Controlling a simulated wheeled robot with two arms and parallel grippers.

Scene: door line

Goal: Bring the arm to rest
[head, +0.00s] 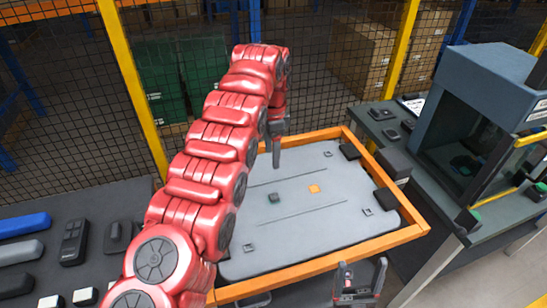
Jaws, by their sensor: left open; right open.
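My red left arm (208,160) rises from the bottom left and bends over at the top. Its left gripper (277,155) points down above the back left part of a grey panel (330,225) in an orange frame. It is open, though its jaws are seen nearly edge-on, and I see nothing held. My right gripper (362,278) is at the bottom, just in front of the frame's near edge. It is open and appears empty. My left arm hides the panel's left side.
A dark bench (100,190) at the left holds several handheld devices. At the right, a grey machine (470,85) with a yellow-edged opening stands on a counter. A black mesh fence with yellow posts (133,85) runs behind. Small dark blocks sit on the frame's right edge.

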